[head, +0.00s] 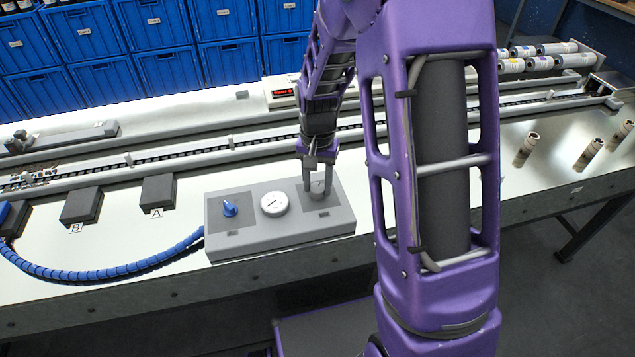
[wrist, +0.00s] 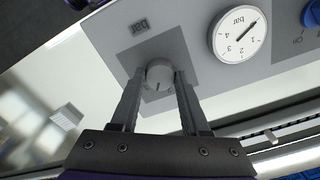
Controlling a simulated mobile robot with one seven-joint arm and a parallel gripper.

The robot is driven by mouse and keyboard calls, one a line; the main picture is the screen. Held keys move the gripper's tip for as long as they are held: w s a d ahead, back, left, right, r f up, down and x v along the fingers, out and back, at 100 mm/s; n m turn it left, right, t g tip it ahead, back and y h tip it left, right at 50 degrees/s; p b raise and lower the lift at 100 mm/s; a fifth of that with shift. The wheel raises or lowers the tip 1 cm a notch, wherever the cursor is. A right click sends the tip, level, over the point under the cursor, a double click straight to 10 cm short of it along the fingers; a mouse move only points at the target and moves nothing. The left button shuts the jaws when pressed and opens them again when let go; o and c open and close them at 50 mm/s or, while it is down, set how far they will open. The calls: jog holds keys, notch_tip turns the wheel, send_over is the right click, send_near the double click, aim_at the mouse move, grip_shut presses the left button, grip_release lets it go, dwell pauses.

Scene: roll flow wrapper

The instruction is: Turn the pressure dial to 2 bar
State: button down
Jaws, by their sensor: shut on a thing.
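The grey control box (head: 250,240) sits at the near edge of the bench. Its round grey pressure dial (wrist: 159,72) is on a dark square plate marked "bar". A white pointer line shows on the dial's top. My gripper (wrist: 158,80) has one finger on each side of the dial and is shut on it; it also shows in the head view (head: 319,186), over the box's right part. The white gauge (wrist: 240,36), numbered 1 to 4, is beside the dial. Its needle lies diagonally, towards the upper right in the wrist view; I cannot tell the exact reading.
A blue knob (head: 230,208) is on the box's left part. A blue cable (head: 100,272) runs from the box to the left. Dark blocks (head: 158,193) and a conveyor (head: 180,158) lie behind. My purple arm hides part of the bench.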

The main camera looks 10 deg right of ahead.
aim_at(317, 188)
jog(key=n, duration=0.7)
dwell(0.5)
jog(key=shift+c, duration=1.9)
grip_release()
jog(key=shift+r, duration=0.1)
notch_tip(317, 188, up, 17)
jog(key=p, duration=0.2)
jog(key=shift+r, duration=0.2)
